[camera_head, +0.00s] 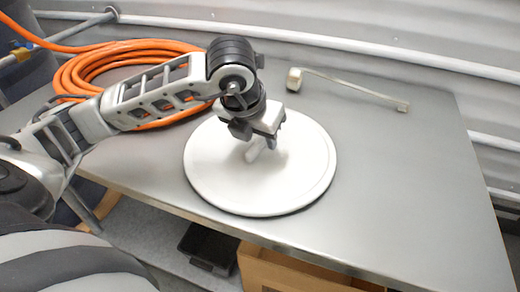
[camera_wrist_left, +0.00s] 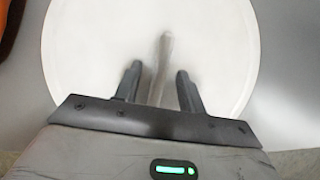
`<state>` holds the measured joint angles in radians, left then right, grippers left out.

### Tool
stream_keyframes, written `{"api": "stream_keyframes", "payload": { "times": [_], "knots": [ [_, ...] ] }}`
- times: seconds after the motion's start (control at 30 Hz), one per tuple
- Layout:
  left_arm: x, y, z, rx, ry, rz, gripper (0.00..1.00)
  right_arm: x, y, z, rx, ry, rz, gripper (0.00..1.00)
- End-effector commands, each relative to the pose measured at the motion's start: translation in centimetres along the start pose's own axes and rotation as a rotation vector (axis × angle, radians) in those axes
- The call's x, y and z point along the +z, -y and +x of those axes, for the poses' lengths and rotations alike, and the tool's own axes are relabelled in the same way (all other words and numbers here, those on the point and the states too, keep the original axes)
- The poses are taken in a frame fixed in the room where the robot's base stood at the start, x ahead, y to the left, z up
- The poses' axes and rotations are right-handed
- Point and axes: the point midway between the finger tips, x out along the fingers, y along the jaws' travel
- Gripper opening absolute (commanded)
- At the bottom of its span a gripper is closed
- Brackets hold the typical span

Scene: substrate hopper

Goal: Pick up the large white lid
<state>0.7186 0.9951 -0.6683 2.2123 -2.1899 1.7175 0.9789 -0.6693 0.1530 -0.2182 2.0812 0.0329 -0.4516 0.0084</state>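The large white lid (camera_head: 225,180) lies flat on the grey metal table. It is round, with a raised rim and a white bar handle (camera_head: 252,153) near its middle. My left gripper (camera_head: 260,142) is above the lid at the handle. In the left wrist view, the two dark fingers (camera_wrist_left: 157,82) are apart, with the handle (camera_wrist_left: 163,55) running between and beyond them. Clear gaps show on both sides of the handle. The lid (camera_wrist_left: 90,40) fills most of that view. My right gripper is not in view.
The grey table (camera_head: 400,185) is clear to the right of the lid. A coiled orange hose (camera_head: 75,75) lies behind my left arm. A thin metal tool with a block end (camera_head: 350,90) lies at the back. A cardboard box (camera_head: 290,272) and a black bin (camera_head: 207,247) are below the front edge.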

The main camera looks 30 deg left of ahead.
Motion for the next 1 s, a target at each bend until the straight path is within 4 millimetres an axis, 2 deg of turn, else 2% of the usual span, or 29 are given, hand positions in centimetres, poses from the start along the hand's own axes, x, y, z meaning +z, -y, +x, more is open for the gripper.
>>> {"api": "stream_keyframes", "payload": {
  "times": [0.8, 0.93, 1.0],
  "knots": [
    [-0.15, 0.02, 0.36, -0.001, 0.0, 0.0, 0.4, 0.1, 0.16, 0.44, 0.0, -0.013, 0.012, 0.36],
    [-0.16, 0.02, 0.36, -0.001, 0.0, 0.0, 0.04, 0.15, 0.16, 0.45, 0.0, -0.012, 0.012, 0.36],
    [-0.16, 0.02, 0.37, -0.001, 0.0, 0.0, 0.0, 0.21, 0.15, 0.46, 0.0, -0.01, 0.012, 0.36]
  ]
}}
